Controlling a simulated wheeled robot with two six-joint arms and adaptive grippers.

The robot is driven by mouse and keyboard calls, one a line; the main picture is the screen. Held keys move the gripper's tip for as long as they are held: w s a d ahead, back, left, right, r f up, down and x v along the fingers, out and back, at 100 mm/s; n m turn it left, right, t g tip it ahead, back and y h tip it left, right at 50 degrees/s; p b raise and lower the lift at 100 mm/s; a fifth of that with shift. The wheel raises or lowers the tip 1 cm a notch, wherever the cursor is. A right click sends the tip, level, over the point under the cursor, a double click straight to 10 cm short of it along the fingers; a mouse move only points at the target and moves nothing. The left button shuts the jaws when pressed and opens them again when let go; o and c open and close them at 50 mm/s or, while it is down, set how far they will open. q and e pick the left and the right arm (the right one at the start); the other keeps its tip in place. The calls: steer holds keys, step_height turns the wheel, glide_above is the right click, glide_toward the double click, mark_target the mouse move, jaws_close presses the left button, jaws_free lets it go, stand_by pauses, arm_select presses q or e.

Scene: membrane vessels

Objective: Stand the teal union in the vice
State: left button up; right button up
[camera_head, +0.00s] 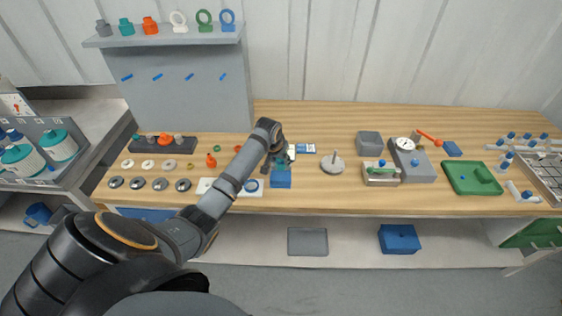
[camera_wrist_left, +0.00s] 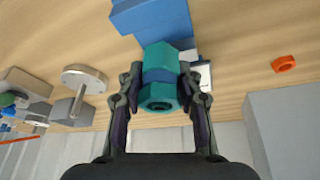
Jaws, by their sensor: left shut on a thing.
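The teal union (camera_wrist_left: 160,98), with hex-shaped teal ends and a bluer middle band, is between the fingers of my left gripper (camera_wrist_left: 162,100) in the left wrist view. The gripper is shut on it. The blue vice (camera_wrist_left: 158,18) lies just beyond the union's far end there. In the head view my left gripper (camera_head: 283,159) is directly above the blue vice (camera_head: 281,180) on the bench, with a bit of the teal union (camera_head: 279,160) showing. I cannot tell whether the union touches the vice or sits between its jaws. My right gripper is not in view.
A grey disc with an upright pin (camera_head: 333,164) stands right of the vice. A white mat (camera_head: 204,186) with a blue ring lies to the left. An orange nut (camera_wrist_left: 284,63) lies on the bench. A shelf (camera_head: 165,38) with fittings rises at back left.

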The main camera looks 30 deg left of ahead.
mark_target(281, 169)
arm_select(q)
steer(key=shift+f+b, duration=0.45)
steer(key=shift+f, duration=1.25)
steer(key=shift+s+d+f, duration=0.1)
steer(key=shift+s+f, duration=0.15)
steer(key=shift+f, duration=0.15)
steer(key=o, duration=1.1)
steer(key=shift+s+f, duration=0.1)
steer(key=shift+f, duration=0.05)
steer(key=shift+o, duration=0.9)
steer(key=shift+w+f, duration=0.1)
steer(key=shift+w, duration=0.2)
steer(key=shift+r, duration=0.3)
steer(key=shift+r, duration=0.3)
steer(key=v, duration=1.1)
steer(key=shift+s, duration=0.2)
